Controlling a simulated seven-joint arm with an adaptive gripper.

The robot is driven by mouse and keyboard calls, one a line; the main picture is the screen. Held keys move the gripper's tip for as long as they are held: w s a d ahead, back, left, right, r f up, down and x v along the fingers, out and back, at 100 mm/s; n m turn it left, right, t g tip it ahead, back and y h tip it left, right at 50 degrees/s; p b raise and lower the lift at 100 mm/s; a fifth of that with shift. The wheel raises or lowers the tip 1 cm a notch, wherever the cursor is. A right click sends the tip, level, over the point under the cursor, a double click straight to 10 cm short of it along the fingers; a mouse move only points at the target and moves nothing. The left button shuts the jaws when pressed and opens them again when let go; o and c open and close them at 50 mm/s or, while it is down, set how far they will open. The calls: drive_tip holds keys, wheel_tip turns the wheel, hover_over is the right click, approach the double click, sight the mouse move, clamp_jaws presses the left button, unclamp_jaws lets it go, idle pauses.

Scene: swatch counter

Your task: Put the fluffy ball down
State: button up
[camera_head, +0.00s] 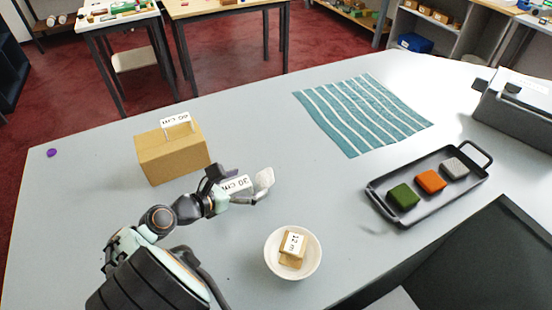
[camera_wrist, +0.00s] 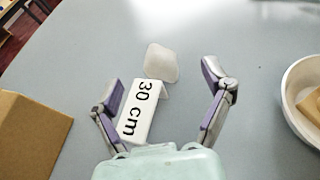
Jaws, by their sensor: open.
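A pale, whitish rounded piece (camera_head: 264,179) lies on the grey counter just past my gripper; it also shows in the wrist view (camera_wrist: 161,62). It looks more like a soft rounded square than a ball, and I cannot tell whether it is the fluffy ball. My gripper (camera_head: 236,182) is low over the counter with its fingers spread wide, as the wrist view (camera_wrist: 220,78) shows. A white "30 cm" card (camera_wrist: 143,108) stands between the fingers, nearer to the left one. The pale piece is beyond the card, apart from both fingers. Nothing is gripped.
A tan box (camera_head: 172,153) with a "60 cm" card is to the left. A white bowl (camera_head: 272,262) holding a labelled tan block (camera_head: 292,249) is in front. A black tray (camera_head: 408,216) with coloured blocks and a striped teal cloth (camera_head: 355,112) lie right. A small purple item (camera_head: 52,152) is far left.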

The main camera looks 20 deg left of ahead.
sight(262, 176)
drive_tip(key=shift+x, duration=3.2)
drive_tip(key=shift+a+f, duration=0.1)
drive_tip(key=shift+a, duration=0.05)
drive_tip(key=c, duration=0.9)
